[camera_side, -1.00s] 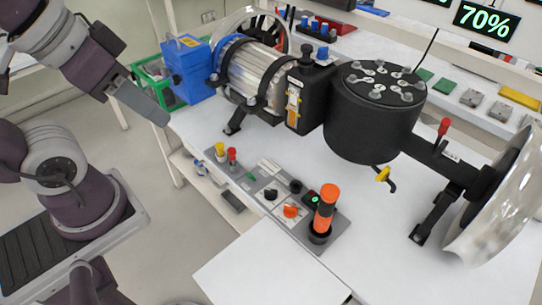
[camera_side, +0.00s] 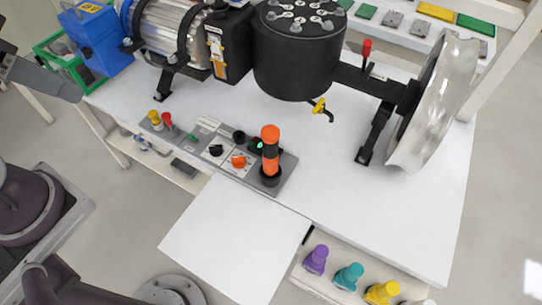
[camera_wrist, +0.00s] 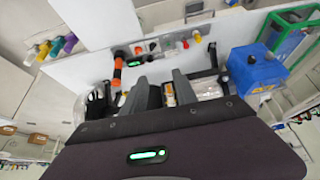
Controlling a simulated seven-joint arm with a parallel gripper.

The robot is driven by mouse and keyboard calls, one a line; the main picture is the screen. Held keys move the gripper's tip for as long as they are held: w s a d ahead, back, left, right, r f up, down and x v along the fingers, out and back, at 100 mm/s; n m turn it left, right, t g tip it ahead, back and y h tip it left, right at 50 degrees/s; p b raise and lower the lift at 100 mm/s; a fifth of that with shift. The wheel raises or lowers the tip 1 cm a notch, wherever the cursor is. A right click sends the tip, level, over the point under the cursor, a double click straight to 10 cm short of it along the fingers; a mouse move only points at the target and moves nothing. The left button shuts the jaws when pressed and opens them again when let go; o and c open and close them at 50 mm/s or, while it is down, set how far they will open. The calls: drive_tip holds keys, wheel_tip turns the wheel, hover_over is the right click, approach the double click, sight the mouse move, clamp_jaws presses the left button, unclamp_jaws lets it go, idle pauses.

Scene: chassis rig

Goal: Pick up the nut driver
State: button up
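An upright orange-and-black tool, which looks like the nut driver (camera_side: 270,143), stands in a round black holder at the right end of the grey control panel (camera_side: 284,172). The wrist view shows it (camera_wrist: 117,68) left of the fingers. My gripper (camera_wrist: 160,78) has its two grey fingers apart, with nothing held between them. In the side view only part of my gripper (camera_side: 42,78) shows at the left edge, left of the table and well away from the tool.
A black cylinder rig (camera_side: 295,60) with a silver dish (camera_side: 435,105) stands behind the panel. A blue box (camera_side: 97,42) is at the left. Purple (camera_side: 316,260), teal (camera_side: 348,277) and yellow (camera_side: 382,292) handles stand on a lower shelf. The white front board (camera_side: 235,240) is clear.

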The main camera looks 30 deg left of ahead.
drive_tip(key=o, duration=0.3)
